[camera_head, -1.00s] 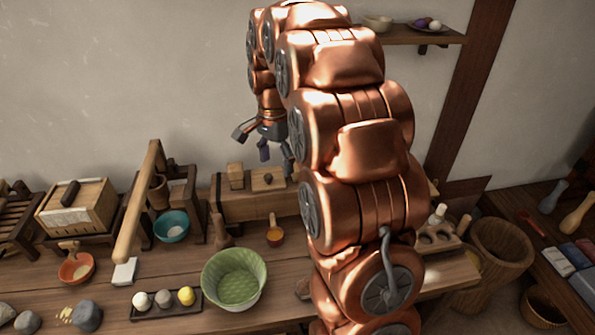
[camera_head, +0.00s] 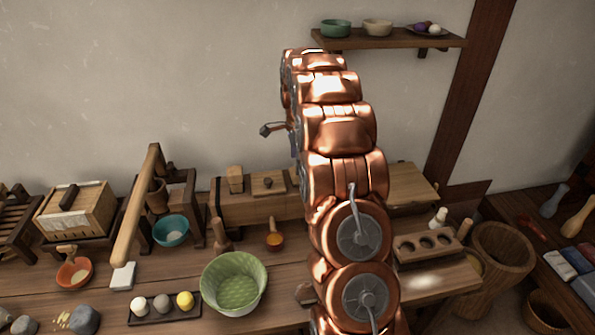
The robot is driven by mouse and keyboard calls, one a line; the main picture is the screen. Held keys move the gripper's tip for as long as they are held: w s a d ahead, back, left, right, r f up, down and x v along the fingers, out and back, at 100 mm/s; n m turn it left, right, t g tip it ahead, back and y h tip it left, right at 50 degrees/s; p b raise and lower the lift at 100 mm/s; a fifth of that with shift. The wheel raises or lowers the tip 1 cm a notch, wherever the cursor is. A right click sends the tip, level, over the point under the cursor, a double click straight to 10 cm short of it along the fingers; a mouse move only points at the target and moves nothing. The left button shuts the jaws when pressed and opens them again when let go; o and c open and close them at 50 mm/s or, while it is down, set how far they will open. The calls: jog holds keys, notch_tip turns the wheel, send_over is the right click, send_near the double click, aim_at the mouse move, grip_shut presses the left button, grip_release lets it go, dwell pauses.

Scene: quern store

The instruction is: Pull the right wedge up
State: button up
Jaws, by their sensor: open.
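A long wooden block (camera_head: 250,208) lies at the back of the bench, left of my arm. The right end of the block is behind my arm, so I cannot clearly make out the right wedge. My gripper (camera_head: 278,130) is open, above and behind the block's right part. One grey finger shows to the left of the arm; the rest is mostly hidden by my copper links.
A holed wooden rack (camera_head: 425,243) is to the right. A shelf (camera_head: 390,42) with bowls hangs above. The wall behind is bare.

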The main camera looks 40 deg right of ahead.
jog(key=shift+f+p, duration=0.55)
jog(key=shift+f, duration=1.8)
jog(key=shift+c, duration=0.4)
grip_shut()
